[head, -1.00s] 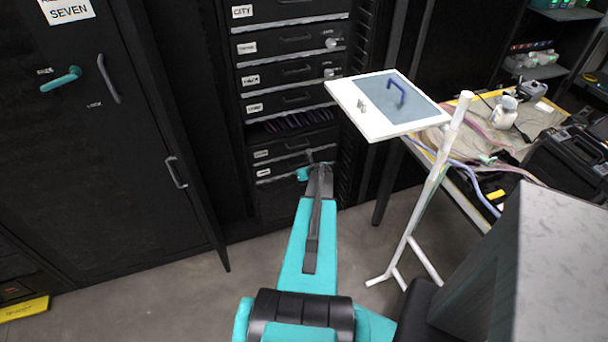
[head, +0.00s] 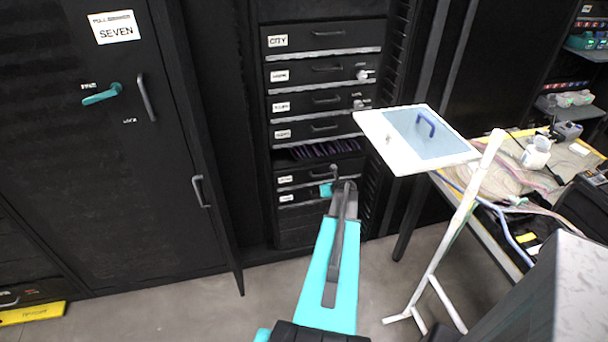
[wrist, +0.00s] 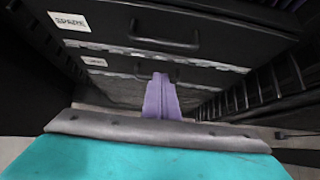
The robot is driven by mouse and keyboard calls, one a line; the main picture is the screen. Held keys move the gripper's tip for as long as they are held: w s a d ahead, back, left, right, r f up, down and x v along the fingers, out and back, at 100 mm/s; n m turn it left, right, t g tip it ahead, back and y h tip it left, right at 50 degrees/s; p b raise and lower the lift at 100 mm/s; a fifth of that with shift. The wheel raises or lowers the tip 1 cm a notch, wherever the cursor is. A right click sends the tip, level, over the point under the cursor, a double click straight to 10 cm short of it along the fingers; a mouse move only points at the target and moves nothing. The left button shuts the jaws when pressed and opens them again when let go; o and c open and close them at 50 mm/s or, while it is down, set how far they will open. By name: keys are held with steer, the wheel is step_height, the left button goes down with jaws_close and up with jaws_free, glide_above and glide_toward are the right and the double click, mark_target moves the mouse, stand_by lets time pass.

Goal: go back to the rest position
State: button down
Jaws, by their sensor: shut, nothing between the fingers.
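My gripper (wrist: 161,97) shows in the wrist view as two purple fingers lying together, shut with nothing between them. It points toward the labelled drawers of the dark rack. A drawer marked SPARE (wrist: 160,24) is at the top of that view, with the fingertips just below it and in front of the lower drawers. In the head view my teal arm reaches forward to the lower part of the drawer rack (head: 322,75). The fingers are not clear there, and I cannot tell whether they touch a drawer front.
A white stand carries a tilted panel (head: 375,126) with a blue handle (head: 426,122), right of my arm. Behind it is a cluttered workbench (head: 478,217). A black cabinet (head: 60,190) labelled SEVEN stands left. Grey floor (head: 185,312) is clear left of my arm.

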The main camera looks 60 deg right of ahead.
steer(key=shift+a, duration=0.1)
steer(key=w+a+f+n+g+y, duration=0.1)
steer(key=w+a+f+n+y, duration=0.25)
steer(key=a, duration=0.85)
steer(key=w+a+f+n+y, duration=0.1)
steer(key=w+a+f+n, duration=0.25)
steer(key=a+n, duration=0.6)
steer(key=w+a+f+n+g+y, duration=0.1)
steer(key=w+a+f+n+y, duration=0.3)
steer(key=a, duration=1)
steer(key=s+a+f+n+g, duration=0.15)
steer(key=s+a+n, duration=0.3)
steer(key=a, duration=0.55)
steer(key=s+a+f+n+g, duration=0.1)
steer(key=s+a+n+g, duration=0.2)
steer(key=a+n, duration=0.45)
steer(key=s+a+f+n+g, duration=0.1)
steer(key=s+a+n+g, duration=0.15)
steer(key=a, duration=0.85)
steer(key=s+a+n+g+h, duration=0.1)
steer(key=s+a+n+g, duration=0.1)
steer(key=s+a+n, duration=0.2)
steer(key=s+a+r+n+g+h, duration=0.1)
steer(key=s+a+n, duration=0.3)
steer(key=s+n, duration=0.4)
steer(key=s+g, duration=0.1)
steer(key=s, duration=0.3)
steer(key=shift+a+r+n, duration=0.15)
steer(key=shift+a+n, duration=0.15)
steer(key=shift+n, duration=0.05)
